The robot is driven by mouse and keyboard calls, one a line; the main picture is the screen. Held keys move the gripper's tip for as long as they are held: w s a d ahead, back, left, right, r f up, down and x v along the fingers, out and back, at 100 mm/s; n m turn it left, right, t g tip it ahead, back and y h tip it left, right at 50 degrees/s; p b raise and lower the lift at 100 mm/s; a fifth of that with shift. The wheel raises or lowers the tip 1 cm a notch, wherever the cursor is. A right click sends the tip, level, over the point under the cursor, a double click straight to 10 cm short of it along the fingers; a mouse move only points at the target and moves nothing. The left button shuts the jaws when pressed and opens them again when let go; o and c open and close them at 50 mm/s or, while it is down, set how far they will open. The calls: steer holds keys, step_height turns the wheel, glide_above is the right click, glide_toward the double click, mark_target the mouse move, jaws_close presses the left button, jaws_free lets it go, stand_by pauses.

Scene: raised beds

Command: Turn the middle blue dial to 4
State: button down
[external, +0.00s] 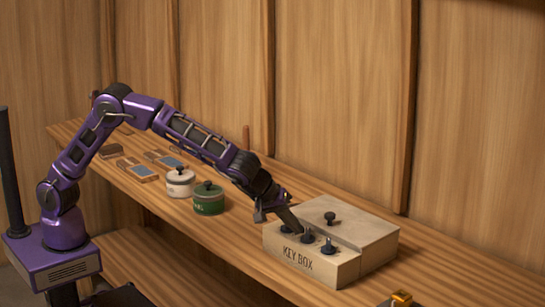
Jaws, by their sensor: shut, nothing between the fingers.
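A pale wooden box (345,263) marked KEY BOX stands on the wooden bench. Three small dark blue dials sit in a row on its front ledge: the left dial (286,229), the middle blue dial (308,239) and the right dial (328,247). My gripper (299,231) is shut and empty, pointing down to the right. Its tips are just up and left of the middle dial and partly hide the left dial. I cannot tell whether the tips touch the middle dial. The dial markings are too small to read.
A dark knob (330,217) stands on the box's top. A green lidded pot (209,199) and a white lidded pot (180,183) stand left of the box. A yellow object (401,299) lies at the front right. The wooden wall is close behind the bench.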

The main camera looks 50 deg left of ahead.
steer(key=shift+w+f, duration=0.1)
steer(key=shift+w+a+m+g+h+b, duration=0.15)
steer(key=shift+m+h+b, duration=0.2)
steer(key=shift+m, duration=0.1)
steer(key=shift+w+a+m+g+h+b, duration=0.15)
steer(key=shift+m+h+b, duration=0.15)
steer(key=shift+m, duration=0.15)
steer(key=m, duration=0.1)
steer(key=h, duration=0.1)
steer(key=m+p, duration=0.1)
steer(key=shift+w+a+r+m+g, duration=0.15)
steer(key=shift+w+r+m+g, duration=0.15)
steer(key=shift+w+g, duration=0.1)
steer(key=m+g+h+p, duration=0.1)
steer(key=m+p, duration=0.1)
steer(key=w+m+g+h+p, duration=0.1)
steer(key=m+p, duration=0.1)
steer(key=shift+w+m, duration=0.1)
steer(key=shift+m, duration=0.2)
steer(key=shift+w+d+f+m+g+h+p, duration=0.15)
steer(key=shift+m+g+h+p, duration=0.1)
steer(key=shift+m+g+p, duration=0.25)
steer(key=shift+w+d+m+g+h+p, duration=0.1)
steer(key=shift+m+g+h+p, duration=0.1)
steer(key=shift+m+g, duration=0.35)
steer(key=shift+w+d, duration=0.1)
steer(key=shift+d, duration=0.05)
steer(key=shift+w+f, duration=0.1)
steer(key=shift+w, duration=0.1)
